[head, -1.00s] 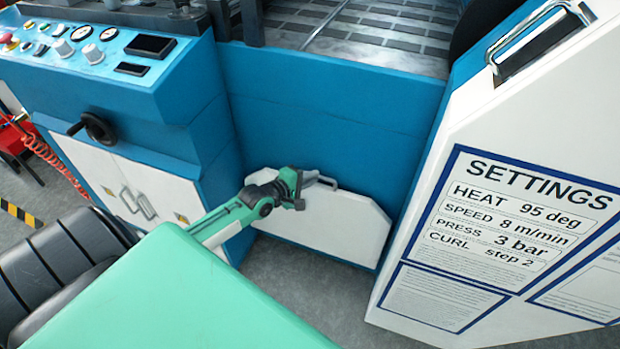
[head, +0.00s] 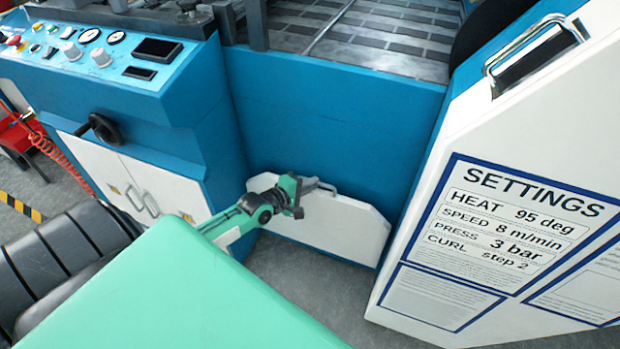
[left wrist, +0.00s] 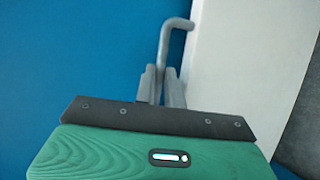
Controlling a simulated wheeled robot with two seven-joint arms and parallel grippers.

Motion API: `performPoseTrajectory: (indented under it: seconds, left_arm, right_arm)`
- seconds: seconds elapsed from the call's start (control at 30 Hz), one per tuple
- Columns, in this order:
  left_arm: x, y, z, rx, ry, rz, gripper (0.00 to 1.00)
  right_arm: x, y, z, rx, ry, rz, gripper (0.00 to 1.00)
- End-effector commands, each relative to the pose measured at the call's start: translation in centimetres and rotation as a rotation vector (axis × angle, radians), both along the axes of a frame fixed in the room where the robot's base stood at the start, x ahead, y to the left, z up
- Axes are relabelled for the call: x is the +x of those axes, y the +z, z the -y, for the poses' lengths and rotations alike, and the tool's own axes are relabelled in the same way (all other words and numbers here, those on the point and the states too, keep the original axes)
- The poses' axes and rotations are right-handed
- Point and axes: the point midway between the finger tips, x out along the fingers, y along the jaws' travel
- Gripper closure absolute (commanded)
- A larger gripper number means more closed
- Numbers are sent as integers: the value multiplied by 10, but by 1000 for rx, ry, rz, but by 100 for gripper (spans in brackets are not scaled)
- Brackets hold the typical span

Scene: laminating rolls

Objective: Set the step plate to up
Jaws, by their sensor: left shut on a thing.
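The step plate (head: 335,229) is a white panel with cut corners, low on the blue machine front. It looks upright, close against the blue panel, with its grey bar handle (head: 322,186) at the top edge. My left gripper (head: 301,190) is at the left part of this handle and is shut on it. In the left wrist view the two fingertips (left wrist: 160,80) close around the handle's end, the bent bar (left wrist: 164,40) rises beyond them, and the white plate (left wrist: 230,60) lies to the right. My right gripper is not in view.
A blue control console (head: 130,60) with knobs and a handwheel (head: 100,128) stands to the left. A white guard with a settings sign (head: 510,225) and a grab handle stands to the right. Grey floor (head: 300,270) shows in front of the plate.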

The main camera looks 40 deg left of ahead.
Motion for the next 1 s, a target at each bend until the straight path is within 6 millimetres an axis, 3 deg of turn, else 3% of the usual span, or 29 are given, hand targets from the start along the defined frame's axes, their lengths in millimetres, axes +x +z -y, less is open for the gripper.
performPoseTrajectory:
  seconds: [0.1, 0.13, 0.23, 0.63, 1.0]
  left_arm:
    - [-2, -4, 1, 0, 0, -8, 100]
    - [-2, -4, 0, 0, 0, -8, 85]
    - [-1, -4, 0, 0, -1, -7, 68]
    - [-8, 0, -1, 0, 0, -6, 68]
    - [-61, 16, -13, 1, -1, -8, 68]
  right_arm:
    - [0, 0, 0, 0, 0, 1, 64]
    - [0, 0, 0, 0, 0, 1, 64]
    - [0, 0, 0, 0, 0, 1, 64]
    - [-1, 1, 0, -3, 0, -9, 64]
    - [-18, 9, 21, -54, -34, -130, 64]
